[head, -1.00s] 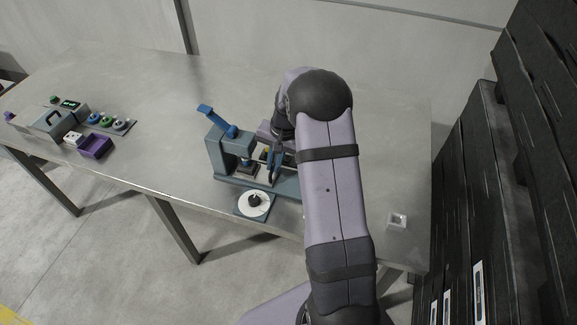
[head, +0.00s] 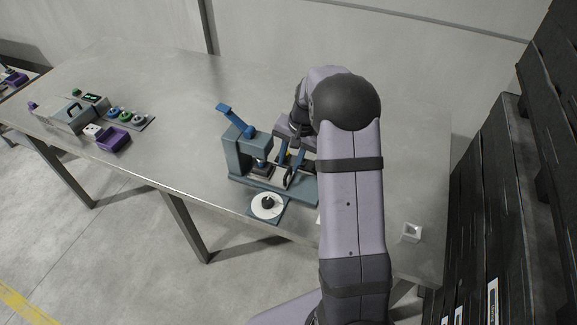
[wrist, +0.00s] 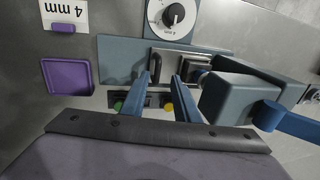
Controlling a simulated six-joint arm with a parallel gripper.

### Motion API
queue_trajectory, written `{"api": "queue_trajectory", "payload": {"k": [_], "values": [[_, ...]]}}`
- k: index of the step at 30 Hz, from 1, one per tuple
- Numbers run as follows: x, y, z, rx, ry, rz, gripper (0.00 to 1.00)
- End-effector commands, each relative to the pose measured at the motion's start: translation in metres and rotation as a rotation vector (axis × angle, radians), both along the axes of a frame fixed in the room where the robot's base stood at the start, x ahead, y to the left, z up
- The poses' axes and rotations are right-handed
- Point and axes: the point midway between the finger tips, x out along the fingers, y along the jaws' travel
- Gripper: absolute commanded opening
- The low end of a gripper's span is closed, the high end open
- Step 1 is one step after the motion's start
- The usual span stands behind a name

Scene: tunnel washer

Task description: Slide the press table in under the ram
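The press (head: 243,155) is a teal block with a blue lever (head: 233,114) at the table's front; it also shows at the right of the wrist view (wrist: 240,95). The press table is a pale metal slide (wrist: 175,55) on the teal base (wrist: 120,55). Its right part reaches a dark block beside the press head; how far it lies under the ram is hidden. An upright dark handle (wrist: 155,68) stands at its left end. My gripper (wrist: 160,85) is open, its blue fingers on either side of the handle, with gaps visible. It also shows in the head view (head: 290,162).
A white dial (head: 267,206) sits at the press's front. In the wrist view, a purple tray (wrist: 67,77) and a "4 mm" card (wrist: 64,14) lie left of the base. Other devices (head: 75,112) stand far left. Dark shelving (head: 510,190) borders the right.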

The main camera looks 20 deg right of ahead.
Motion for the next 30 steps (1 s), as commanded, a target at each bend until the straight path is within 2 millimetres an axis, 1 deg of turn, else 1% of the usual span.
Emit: {"api": "queue_trajectory", "payload": {"k": [6, 12, 16, 27, 30], "values": [[-0.003, -0.004, 0.028, -0.002, -0.004, 0.0, 0.28], [-0.005, -0.005, 0.043, -0.001, -0.002, 0.001, 0.28], [-0.006, -0.006, 0.046, 0.0, -0.001, 0.0, 0.28], [-0.006, -0.006, 0.045, 0.0, -0.001, 0.0, 0.28], [-0.005, -0.006, 0.045, -0.006, -0.009, 0.032, 0.28]]}}
